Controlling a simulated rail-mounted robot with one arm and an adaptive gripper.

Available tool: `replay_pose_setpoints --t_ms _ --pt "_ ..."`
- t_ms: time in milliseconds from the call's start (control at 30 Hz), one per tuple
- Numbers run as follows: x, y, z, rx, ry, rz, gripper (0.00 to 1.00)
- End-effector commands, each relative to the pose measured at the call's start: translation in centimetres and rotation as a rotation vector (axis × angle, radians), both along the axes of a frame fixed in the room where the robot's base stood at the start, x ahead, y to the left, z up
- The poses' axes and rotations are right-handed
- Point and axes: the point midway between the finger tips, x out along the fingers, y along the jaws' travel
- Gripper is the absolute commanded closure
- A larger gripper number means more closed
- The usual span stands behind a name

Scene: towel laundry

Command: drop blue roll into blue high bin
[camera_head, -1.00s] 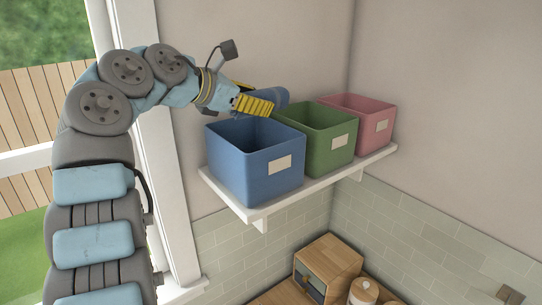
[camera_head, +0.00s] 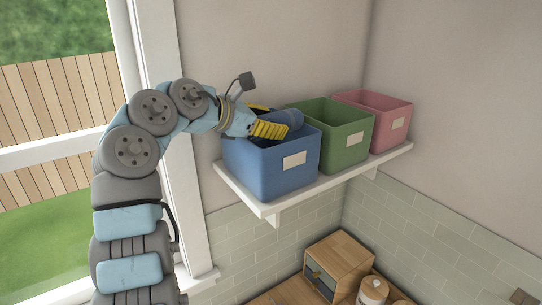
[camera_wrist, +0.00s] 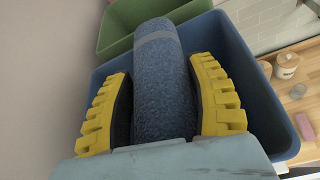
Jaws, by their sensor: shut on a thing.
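The blue roll (camera_wrist: 161,85) is a rolled blue towel with a paler band near its far end. My gripper (camera_wrist: 163,100) is shut on it, with a yellow finger on each side. In the head view the roll (camera_head: 287,118) shows beyond my gripper (camera_head: 268,126), over the opening of the blue high bin (camera_head: 270,172). The blue bin (camera_wrist: 254,85) also surrounds the roll from below in the wrist view. The roll's far end reaches toward the bin's rim on the green bin's side. I cannot tell whether it touches the rim.
The blue bin stands on a white shelf (camera_head: 247,197) beside a green bin (camera_head: 343,145) and a pink bin (camera_head: 393,127). A window is at the left. Below the shelf are a wooden drawer box (camera_head: 338,262) and a jar (camera_head: 372,291).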

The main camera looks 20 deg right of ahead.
Motion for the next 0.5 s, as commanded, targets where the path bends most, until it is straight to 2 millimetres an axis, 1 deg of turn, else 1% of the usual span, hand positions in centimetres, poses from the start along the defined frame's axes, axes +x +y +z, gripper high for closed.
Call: replay_pose_setpoints --t_ms 233,267,300,333,367,500 --pt "0.00 0.00 -0.03 0.000 0.000 0.000 0.77" --pt "0.00 0.00 -0.02 0.000 0.000 0.000 0.33" --pt "0.00 0.00 -0.02 0.000 0.000 0.000 0.21" --pt "-0.01 -0.01 -0.02 0.000 0.000 0.001 0.13" --pt "0.00 0.00 -0.02 0.000 0.000 0.000 0.11" --pt "0.00 0.00 -0.02 0.000 0.000 0.000 0.11"
